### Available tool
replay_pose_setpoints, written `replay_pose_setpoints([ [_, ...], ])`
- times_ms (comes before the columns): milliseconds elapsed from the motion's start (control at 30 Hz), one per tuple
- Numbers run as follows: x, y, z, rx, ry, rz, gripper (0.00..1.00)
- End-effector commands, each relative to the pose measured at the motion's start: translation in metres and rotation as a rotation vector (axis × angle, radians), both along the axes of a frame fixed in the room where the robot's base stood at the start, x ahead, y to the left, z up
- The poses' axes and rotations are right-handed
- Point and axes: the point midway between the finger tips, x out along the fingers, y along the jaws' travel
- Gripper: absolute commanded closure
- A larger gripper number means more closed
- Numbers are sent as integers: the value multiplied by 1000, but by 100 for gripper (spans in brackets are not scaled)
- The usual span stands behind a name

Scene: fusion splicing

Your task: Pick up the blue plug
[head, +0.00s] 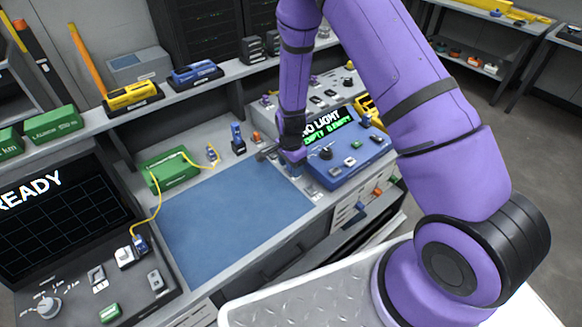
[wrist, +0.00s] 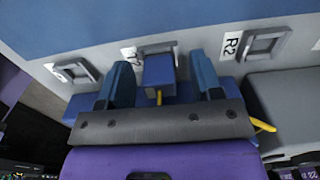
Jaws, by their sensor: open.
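My gripper (wrist: 161,63) is open, with one blue-faced finger on each side of a small blue plug (wrist: 158,72) in the wrist view. A short piece of yellow cable shows at the plug's near end. Gaps appear between the plug and both fingers; I cannot tell the height between them. In the head view my gripper (head: 276,154) is over the back right corner of the blue mat (head: 235,215), and the plug under it is hidden or too small to make out. Another blue plug (head: 140,243) with a yellow cable is by the left console.
A blue splicer unit (head: 345,160) with a lit screen stands right of my gripper. A green box (head: 168,170) with a yellow cable is at the mat's back left. A grey square frame labelled R2 (wrist: 265,45) sits beside the plug. The mat is clear.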

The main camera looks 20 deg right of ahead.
Motion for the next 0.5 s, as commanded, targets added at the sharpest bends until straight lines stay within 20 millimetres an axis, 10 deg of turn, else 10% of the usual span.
replay_pose_setpoints([
  [67,0,0,0,0,0,0,40],
  [300,0,0,0,0,0,0,94],
  [500,0,0,0,0,0,0,94],
])
